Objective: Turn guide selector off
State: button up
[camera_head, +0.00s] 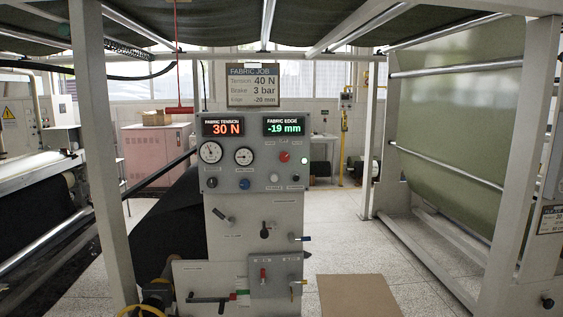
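The grey control console (238,260) stands upright in the middle of the head view. Its upper panel (221,181) carries two gauges, a red button (284,157), a lit green lamp (304,160), a blue knob (244,184) and small switches. Below are a tilted dark handle (222,214), a black rotary handle (266,232) and a blue-tipped lever (300,238). The labels are too small to read, so I cannot tell which control is the guide selector. The tension display (223,127) reads 30 N; the edge display (284,125) reads -19 mm. My gripper is not in view.
A job sign (252,86) above the console lists tension 40 N and brake 3 bar. A brown mat (357,296) lies on the floor at front right. Frame posts (100,160) stand at both sides. Green fabric (450,120) hangs at right. Speckled floor is open right of the console.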

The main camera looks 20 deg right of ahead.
aim_at(284, 157)
jog(key=u, duration=0.4)
jog(key=k, duration=1.1)
jog(key=u, duration=0.95)
jog(key=i, duration=1.4)
jog(key=z, duration=0.7)
jog(key=i, duration=0.8)
jog(key=z, duration=0.5)
